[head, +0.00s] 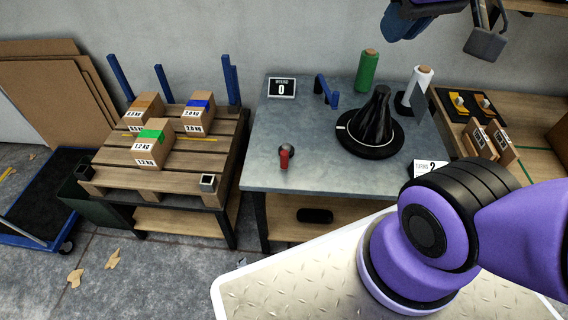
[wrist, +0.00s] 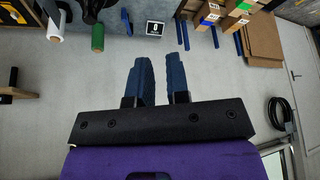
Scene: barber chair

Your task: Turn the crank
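A small crank with a red grip (head: 285,157) and a dark round base sits near the front left of the grey metal table (head: 262,178). Behind it to the right, a black wrapped cone (head: 372,115) stands on a black round disc with a white mark. A small display reading 0 (head: 282,88) stands at the back left of the table; it also shows in the wrist view (wrist: 155,28). In the wrist view my gripper (wrist: 160,65) has its two blue fingers apart with nothing between them. The crank is not visible in the wrist view, and my gripper is clear of it.
A blue bracket (head: 326,91), a green roll (head: 368,70) and a white roll (head: 417,88) stand behind. A card reading 2 (head: 430,168) is at the table's right front. A pallet (head: 185,165) with boxes stands left. Dark blue and grey pieces hang top right.

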